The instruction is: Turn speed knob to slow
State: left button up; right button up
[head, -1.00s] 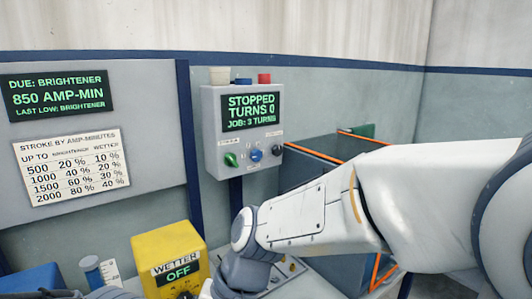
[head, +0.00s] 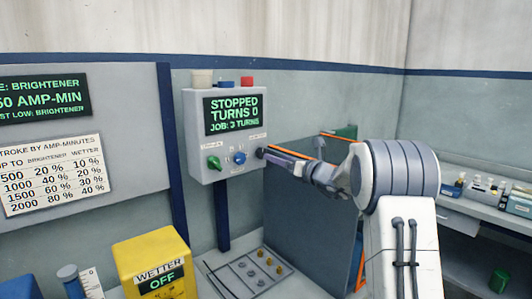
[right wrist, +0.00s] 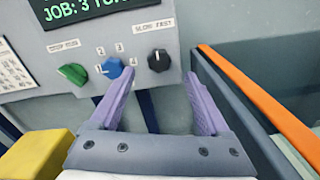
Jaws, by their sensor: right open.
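The grey control box (head: 225,135) hangs on the wall; its screen reads STOPPED, TURNS 0, JOB: 3 TURNS. The black speed knob (right wrist: 158,60) sits under the SLOW FAST label at the box's lower right. A small light mark shows near its top; its exact setting is hard to read. In the head view the knob (head: 261,153) is beside my gripper's tip. My right gripper (right wrist: 160,80) is open and empty, its purple fingers pointing at the panel, one either side of the knob in the picture. Contact is not visible. My left gripper is out of view.
A green knob (right wrist: 73,73) and a blue numbered knob (right wrist: 112,67) sit left of the speed knob. A tank with an orange rim (right wrist: 260,95) stands close on the right. A yellow WETTER box (head: 150,262) stands lower left.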

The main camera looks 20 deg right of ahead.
aim_at(263, 153)
jog(key=p+x, duration=0.2)
jog(key=x, duration=0.4)
jog(key=shift+w+a, duration=0.15)
jog(key=shift+w, duration=0.25)
grip_shut()
